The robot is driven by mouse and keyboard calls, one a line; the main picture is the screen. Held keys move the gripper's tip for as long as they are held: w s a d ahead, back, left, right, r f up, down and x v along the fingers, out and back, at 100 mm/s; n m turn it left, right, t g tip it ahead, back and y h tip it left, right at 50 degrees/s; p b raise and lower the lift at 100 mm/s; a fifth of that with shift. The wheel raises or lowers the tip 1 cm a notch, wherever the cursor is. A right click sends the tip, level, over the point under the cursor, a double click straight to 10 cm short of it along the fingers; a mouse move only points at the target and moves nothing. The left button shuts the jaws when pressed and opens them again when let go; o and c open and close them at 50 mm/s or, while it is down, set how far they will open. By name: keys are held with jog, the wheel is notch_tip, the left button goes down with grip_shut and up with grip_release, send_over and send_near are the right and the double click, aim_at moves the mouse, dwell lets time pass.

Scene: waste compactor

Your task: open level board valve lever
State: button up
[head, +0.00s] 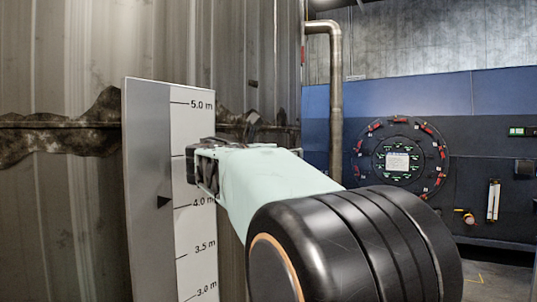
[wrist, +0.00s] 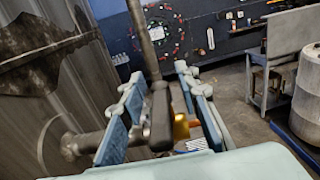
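In the wrist view, my gripper (wrist: 165,115) is open, with a blue-padded finger on each side. A dark upright lever-like handle (wrist: 160,118) stands between the fingers, closer to the left one; I cannot tell whether it touches. A grey metal fitting (wrist: 72,148) lies left of the left finger, and a yellow part (wrist: 181,126) shows behind the handle. In the head view, the level board (head: 193,235) stands upright with a metre scale and a black pointer (head: 164,202). My arm crosses in front of it there, and the fingers and lever cannot be made out.
A stained corrugated metal wall (head: 60,200) stands behind the board. A vertical pipe (head: 336,100) rises to its right. A blue and dark panel wall with a round tool board (head: 398,158) is farther back. A grey bench (wrist: 285,45) and a pale drum (wrist: 308,95) stand right.

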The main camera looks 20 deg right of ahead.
jog(key=shift+c, duration=0.5)
grip_shut()
